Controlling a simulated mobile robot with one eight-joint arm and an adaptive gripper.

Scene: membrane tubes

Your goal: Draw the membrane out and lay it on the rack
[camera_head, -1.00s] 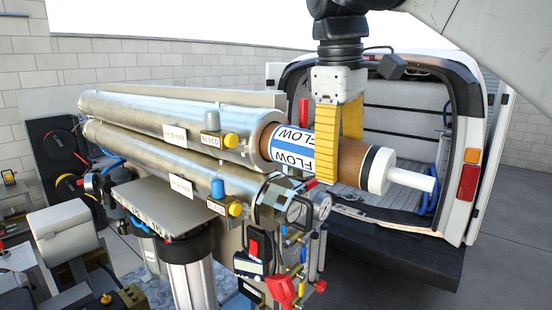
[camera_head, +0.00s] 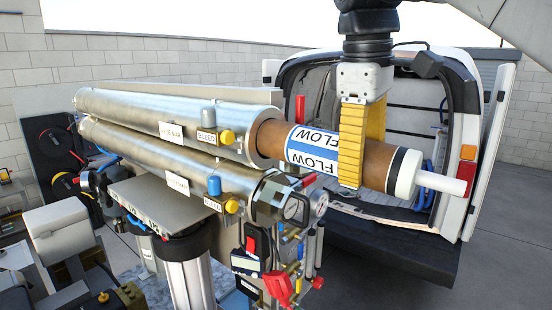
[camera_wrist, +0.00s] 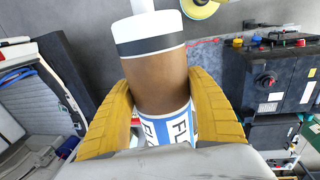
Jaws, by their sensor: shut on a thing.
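The membrane (camera_head: 377,163) is a brown cylinder with a blue and white FLOW label, a black band and a white end with a thin white stem. It sticks partly out of the right end of the upper steel tube (camera_head: 170,114); its far part is hidden inside. My gripper (camera_head: 351,180), with yellow fingers, is shut around it to the right of the label. In the wrist view the membrane (camera_wrist: 158,82) lies between both fingers (camera_wrist: 160,105), its white end pointing up the picture. I cannot make out the rack with certainty.
A second steel tube (camera_head: 180,165) runs below, with gauges (camera_head: 294,207) and valves at its end. A van (camera_head: 471,150) stands open behind on the right. Bleed valves with yellow caps (camera_head: 227,137) sit on the tubes. The floor at lower right is clear.

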